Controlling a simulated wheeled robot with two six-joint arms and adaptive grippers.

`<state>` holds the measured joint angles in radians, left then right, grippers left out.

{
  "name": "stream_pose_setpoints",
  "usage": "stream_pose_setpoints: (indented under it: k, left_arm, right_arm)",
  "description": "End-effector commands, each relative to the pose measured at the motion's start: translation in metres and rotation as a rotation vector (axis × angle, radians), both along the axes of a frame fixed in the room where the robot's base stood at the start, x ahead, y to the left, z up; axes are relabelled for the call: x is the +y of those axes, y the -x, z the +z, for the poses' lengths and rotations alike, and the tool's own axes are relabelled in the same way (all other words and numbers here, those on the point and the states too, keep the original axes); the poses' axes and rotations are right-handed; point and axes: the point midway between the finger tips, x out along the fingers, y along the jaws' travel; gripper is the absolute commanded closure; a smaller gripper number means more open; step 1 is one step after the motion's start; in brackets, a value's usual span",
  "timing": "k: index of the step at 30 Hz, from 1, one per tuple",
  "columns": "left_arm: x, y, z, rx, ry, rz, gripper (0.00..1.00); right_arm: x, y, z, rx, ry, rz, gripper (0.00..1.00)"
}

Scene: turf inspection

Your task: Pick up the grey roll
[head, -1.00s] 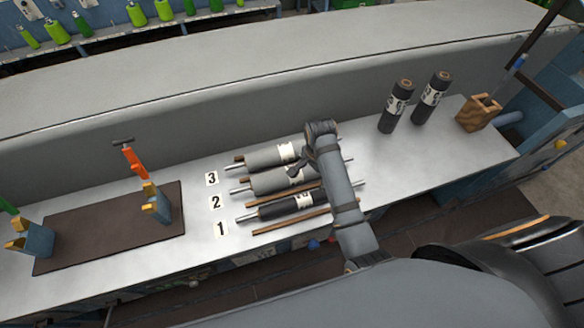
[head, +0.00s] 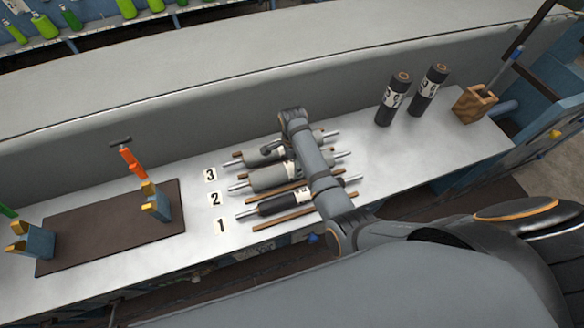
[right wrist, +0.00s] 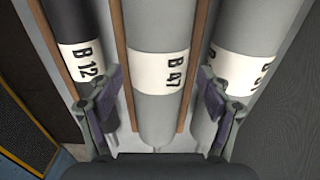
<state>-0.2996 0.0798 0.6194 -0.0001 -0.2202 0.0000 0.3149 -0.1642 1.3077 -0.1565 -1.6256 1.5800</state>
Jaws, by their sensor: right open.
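Two grey rolls lie side by side on the bench: one at number 2 (head: 270,179), labelled B 47 in the right wrist view (right wrist: 158,35), and one at number 3 (head: 256,157), partly hidden by my arm. My right gripper (head: 268,149) is open and empty over the rolls. In the right wrist view its fingers (right wrist: 160,95) show on either side of the B 47 roll, pointing down at it. I cannot tell how far above they are. The left gripper is not in view.
A dark roll (head: 280,204), labelled B 12, lies at number 1. Wooden strips (head: 283,219) run between the rolls. Two black rolls (head: 392,101) stand upright at the right beside a wooden holder (head: 474,104). A brown mat (head: 105,228) lies at the left.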

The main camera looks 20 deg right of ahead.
Motion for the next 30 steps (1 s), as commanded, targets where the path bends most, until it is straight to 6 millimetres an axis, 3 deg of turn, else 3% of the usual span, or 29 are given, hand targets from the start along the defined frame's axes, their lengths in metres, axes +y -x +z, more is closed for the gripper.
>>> stream_pose_setpoints:
  k: [2, 6, 14, 30]
  left_arm:
    - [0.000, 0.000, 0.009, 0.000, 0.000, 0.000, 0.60]
    - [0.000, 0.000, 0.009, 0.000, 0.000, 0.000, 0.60]
    - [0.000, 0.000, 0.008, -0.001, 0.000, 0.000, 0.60]
    - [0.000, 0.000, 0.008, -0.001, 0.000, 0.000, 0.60]
  right_arm:
    - [0.002, 0.003, -0.011, 0.006, 0.000, 0.002, 0.22]
    - [0.003, 0.002, -0.032, 0.002, 0.000, 0.001, 0.22]
    - [0.003, 0.002, -0.037, 0.000, -0.001, 0.000, 0.22]
    - [0.003, 0.003, -0.037, 0.001, 0.000, 0.000, 0.94]
